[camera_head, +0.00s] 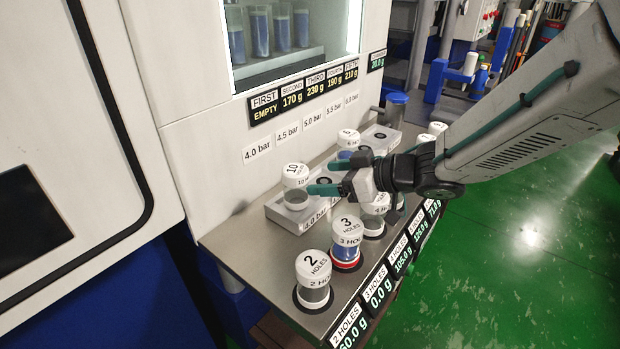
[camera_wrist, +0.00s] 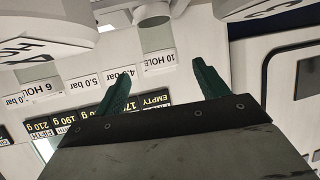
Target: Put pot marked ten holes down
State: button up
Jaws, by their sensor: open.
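In the wrist view, which is upside down, the pot's label (camera_wrist: 185,58) shows ahead between my spread fingers (camera_wrist: 165,85).
Pots marked two (camera_head: 314,272) and three (camera_head: 347,238) stand along the counter's front edge, with the four-hole pot (camera_head: 376,203) behind my gripper. Another lidded pot (camera_head: 348,138) stands farther back. The counter's near left corner (camera_head: 240,245) is bare. A wall with pressure labels (camera_head: 257,150) rises behind.

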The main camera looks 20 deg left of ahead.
jog(key=shift+v, duration=1.55)
jog(key=w+d+r+m+t+h, duration=0.1)
jog(key=d, duration=0.1)
jog(key=w+d+r+t+h, duration=0.1)
jog(key=w+d+t, duration=0.1)
jog(key=w+d+r+m+t, duration=0.1)
jog(key=d, duration=0.1)
jog(key=shift+w+d+m+h, duration=0.2)
jog(key=shift+w+m+h, duration=0.1)
jog(key=shift+w+h, duration=0.1)
jog(key=s+d+r+m+t+h, duration=0.1)
jog(key=d+r+m+h, duration=0.2)
jog(key=d, duration=0.5)
jog(key=s+d+m+t+h, duration=0.1)
jog(key=s+d+m+h, duration=0.2)
jog(key=d, duration=0.5)
jog(key=d+r+m+h, duration=0.25)
jog(key=d+h, duration=0.25)
jog(key=d, duration=0.3)
jog(key=s+d+f+m+g, duration=0.1)
jog(key=s+g, duration=0.3)
jog(key=s, duration=0.8)
jog(key=s+d+f+m+g, duration=0.2)
jog(key=s+d+m+g, duration=0.1)
jog(key=s, duration=0.9)
jog(key=shift+s+g+y, duration=0.3)
jog(key=shift+s+g, duration=0.05)
jog(key=shift+g, duration=0.05)
